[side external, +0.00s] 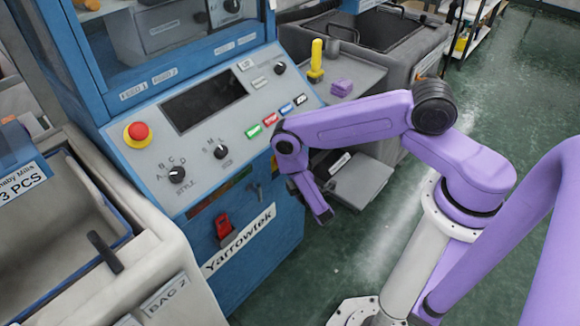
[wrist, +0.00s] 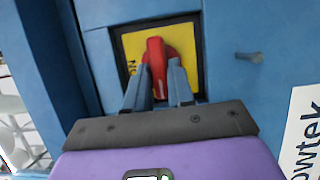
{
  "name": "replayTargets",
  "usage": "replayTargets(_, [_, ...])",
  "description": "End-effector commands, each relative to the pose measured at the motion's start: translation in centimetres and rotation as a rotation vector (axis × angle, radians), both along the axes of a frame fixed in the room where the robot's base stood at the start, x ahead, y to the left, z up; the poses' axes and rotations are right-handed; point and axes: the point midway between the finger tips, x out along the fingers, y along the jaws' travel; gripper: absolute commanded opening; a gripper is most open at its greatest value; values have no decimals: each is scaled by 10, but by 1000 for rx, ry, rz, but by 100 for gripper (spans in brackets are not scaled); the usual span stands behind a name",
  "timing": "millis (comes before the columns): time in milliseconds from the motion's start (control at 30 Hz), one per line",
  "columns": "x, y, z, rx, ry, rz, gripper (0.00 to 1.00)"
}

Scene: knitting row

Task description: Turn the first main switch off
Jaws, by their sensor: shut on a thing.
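In the wrist view a red switch handle (wrist: 155,44) stands on a yellow plate (wrist: 132,44) in a dark square frame, on a blue panel. The handle runs nearly upright in that picture, and dark lettering shows on the plate's left part. The two grey fingers of my gripper (wrist: 158,76) sit on either side of the handle and are closed on it. In the side view my gripper (side external: 292,187) is at the lower right front of the blue machine (side external: 283,222). There my arm hides its fingertips and the switch they hold.
The sloped panel above has a red stop button (side external: 139,132), knobs and coloured keys. A small grey latch (wrist: 248,57) juts from the blue panel. A grey bin (side external: 40,215) stands at left.

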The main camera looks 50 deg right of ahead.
Motion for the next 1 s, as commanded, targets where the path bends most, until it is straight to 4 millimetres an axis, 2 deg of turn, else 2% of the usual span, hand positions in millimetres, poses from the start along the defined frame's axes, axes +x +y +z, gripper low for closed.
replayTargets(200, [0,0,-1,0,3,1,0])
replayTargets(233, [0,0,-1,0,3,1,29])
replayTargets(267, [0,0,-1,0,2,1,39])
replayTargets(300, [0,0,-1,0,2,1,44])
replayTargets(667, [-4,3,-1,0,3,3,44])
replayTargets(767, [-14,8,-1,0,5,5,44])
replayTargets(1000, [-52,24,-1,-3,6,8,44])
